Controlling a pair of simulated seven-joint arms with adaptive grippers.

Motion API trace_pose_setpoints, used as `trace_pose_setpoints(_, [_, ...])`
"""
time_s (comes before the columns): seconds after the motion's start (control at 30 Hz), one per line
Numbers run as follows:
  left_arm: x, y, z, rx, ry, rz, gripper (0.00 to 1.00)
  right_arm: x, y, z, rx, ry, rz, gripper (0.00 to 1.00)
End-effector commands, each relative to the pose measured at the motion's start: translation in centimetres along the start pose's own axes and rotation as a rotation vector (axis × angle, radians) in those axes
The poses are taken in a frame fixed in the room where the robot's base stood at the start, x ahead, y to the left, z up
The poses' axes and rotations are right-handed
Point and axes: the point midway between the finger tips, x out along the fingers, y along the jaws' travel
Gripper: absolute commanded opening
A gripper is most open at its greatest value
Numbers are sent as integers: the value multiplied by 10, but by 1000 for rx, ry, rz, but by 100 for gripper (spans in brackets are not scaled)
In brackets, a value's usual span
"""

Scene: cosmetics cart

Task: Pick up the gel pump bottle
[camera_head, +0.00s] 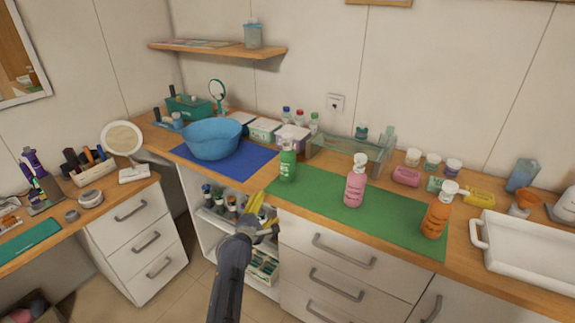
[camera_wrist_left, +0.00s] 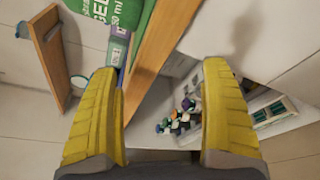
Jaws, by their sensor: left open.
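The gel pump bottle (camera_head: 287,163) is green and stands upright at the left end of the green mat (camera_head: 325,205). Its green label, with "GEL" on it, shows large at the top of the left wrist view (camera_wrist_left: 128,14), cut off by the edge. My left gripper (camera_head: 257,203) has yellow fingers and is in front of the counter, below and left of the bottle. In the left wrist view it is open and empty (camera_wrist_left: 160,72), apart from the bottle. My right gripper is not in view.
A pink pump bottle (camera_head: 355,183) and an orange one (camera_head: 437,212) stand on the mat. A blue bowl (camera_head: 212,140) sits on a blue mat (camera_head: 240,165) at left. Below the counter edge is an open compartment with several small bottles (camera_head: 212,195). A white tray (camera_head: 530,250) is at right.

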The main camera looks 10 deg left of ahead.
Motion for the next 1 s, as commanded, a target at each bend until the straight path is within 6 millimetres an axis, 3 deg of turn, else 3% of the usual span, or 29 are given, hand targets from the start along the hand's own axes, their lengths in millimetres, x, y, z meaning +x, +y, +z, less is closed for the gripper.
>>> trace_pose_setpoints(0.1, [-7,38,19,-233,-54,47,81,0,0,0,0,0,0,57])
trace_pose_setpoints(0.33, [-24,75,43,-662,-149,53,81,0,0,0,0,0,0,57])
trace_pose_setpoints(0.53, [-27,77,52,-924,-181,9,81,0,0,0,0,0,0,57])
trace_pose_setpoints(0.77, [-24,74,52,-1048,-180,-12,81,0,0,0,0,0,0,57])
trace_pose_setpoints(1.0, [8,77,57,-1060,-180,-14,81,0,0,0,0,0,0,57])
